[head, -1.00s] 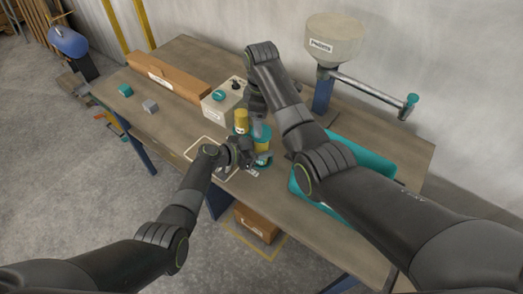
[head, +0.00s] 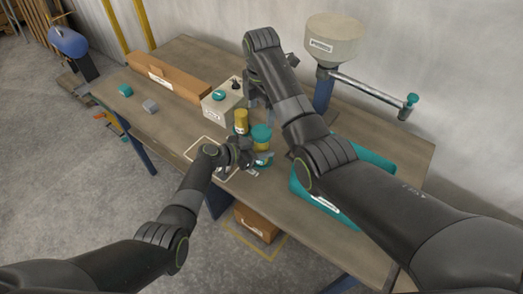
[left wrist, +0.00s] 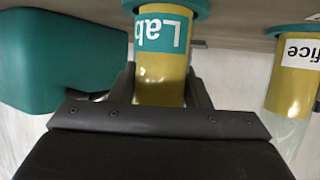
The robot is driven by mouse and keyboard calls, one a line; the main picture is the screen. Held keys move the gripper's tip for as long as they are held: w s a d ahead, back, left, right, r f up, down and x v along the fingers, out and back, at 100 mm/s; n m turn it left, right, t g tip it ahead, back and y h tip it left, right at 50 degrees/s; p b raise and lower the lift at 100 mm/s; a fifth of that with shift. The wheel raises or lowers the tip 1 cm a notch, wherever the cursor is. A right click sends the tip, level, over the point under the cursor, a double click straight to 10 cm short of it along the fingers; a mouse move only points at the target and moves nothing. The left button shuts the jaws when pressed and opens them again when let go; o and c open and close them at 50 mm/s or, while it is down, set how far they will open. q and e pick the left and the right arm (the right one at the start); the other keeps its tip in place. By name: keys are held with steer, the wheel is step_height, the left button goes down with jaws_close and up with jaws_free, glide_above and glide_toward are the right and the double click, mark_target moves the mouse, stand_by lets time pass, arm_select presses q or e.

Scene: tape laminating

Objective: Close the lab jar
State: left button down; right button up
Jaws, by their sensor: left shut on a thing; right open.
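The lab jar (head: 263,147) stands upright on the table, a teal lid (head: 261,132) sitting on its top. Whether the lid is fully seated I cannot tell. In the left wrist view the picture is upside down; the lab jar (left wrist: 161,75) shows yellow with a teal label, and its top is hidden. My left gripper (head: 250,155) is shut around the jar's side; its fingers (left wrist: 160,88) show on both sides of it. My right gripper (head: 256,101) is open, behind and above the jar, apart from the lid and partly hidden by my arm.
A yellow-topped container (head: 241,121) stands close behind the lab jar; a second labelled jar (left wrist: 292,75) shows in the left wrist view. A control box (head: 221,103) is behind, a teal bin (head: 368,156) to the right, a hopper (head: 335,38) at the back.

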mark_target(261, 131)
steer(key=shift+f, duration=4.05)
steer(key=c, duration=1)
steer(key=m, duration=1)
steer(key=o, duration=1.1)
steer(key=shift+c, duration=0.2)
